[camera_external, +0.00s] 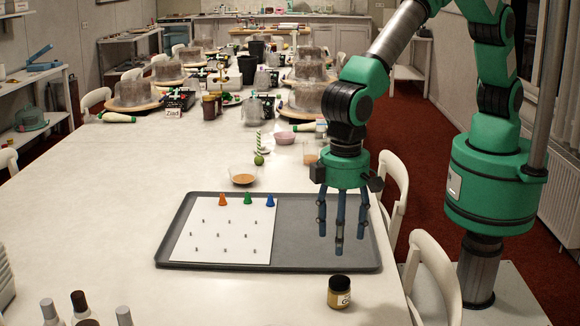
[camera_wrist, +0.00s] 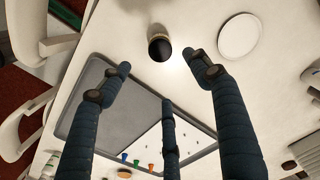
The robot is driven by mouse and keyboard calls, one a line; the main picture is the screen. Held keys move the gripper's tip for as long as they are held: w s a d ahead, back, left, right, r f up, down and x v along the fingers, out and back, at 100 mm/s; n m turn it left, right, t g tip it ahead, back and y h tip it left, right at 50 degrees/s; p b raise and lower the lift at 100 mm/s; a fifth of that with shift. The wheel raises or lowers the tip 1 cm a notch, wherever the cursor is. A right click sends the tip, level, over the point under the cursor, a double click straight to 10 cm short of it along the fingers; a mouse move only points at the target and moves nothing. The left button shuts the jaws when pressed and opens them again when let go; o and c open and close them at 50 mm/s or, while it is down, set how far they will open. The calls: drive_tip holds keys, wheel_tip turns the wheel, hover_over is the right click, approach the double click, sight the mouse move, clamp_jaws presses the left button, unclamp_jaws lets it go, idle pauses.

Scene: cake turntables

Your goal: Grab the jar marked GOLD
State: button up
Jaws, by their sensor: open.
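A small jar (camera_external: 340,292) with a black lid, gold-brown contents and a pale label stands upright on the white table, just in front of the grey tray's near edge. The label is turned partly to the right and its word is too small to read fully. The jar also shows in the wrist view (camera_wrist: 160,48) at top centre, seen mostly from above, beyond the fingertips. My gripper (camera_external: 341,226) points down over the bare right part of the tray, behind and above the jar. Its three blue fingers are open and empty; they also show in the wrist view (camera_wrist: 164,76).
The grey tray (camera_external: 300,263) holds a white sheet (camera_external: 200,247) with small marks and orange, green and blue pawns (camera_external: 248,198). A glass bowl (camera_external: 242,175) stands behind it. Bottles (camera_external: 80,303) stand front left. A white disc (camera_wrist: 240,37) lies near the jar. Chairs line the right edge.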

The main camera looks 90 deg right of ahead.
sight(338, 280)
drive_tip(key=shift+s+a+f, duration=0.15)
drive_tip(key=shift+a+f, duration=0.15)
drive_tip(key=shift+f, duration=0.05)
drive_tip(key=shift+f, duration=0.1)
drive_tip(key=shift+f+b, duration=0.8)
drive_tip(key=shift+f, duration=3.4)
drive_tip(key=shift+f+b, duration=0.85)
drive_tip(key=shift+f, duration=1.75)
drive_tip(key=shift+c, duration=0.3)
drive_tip(key=c, duration=1.2)
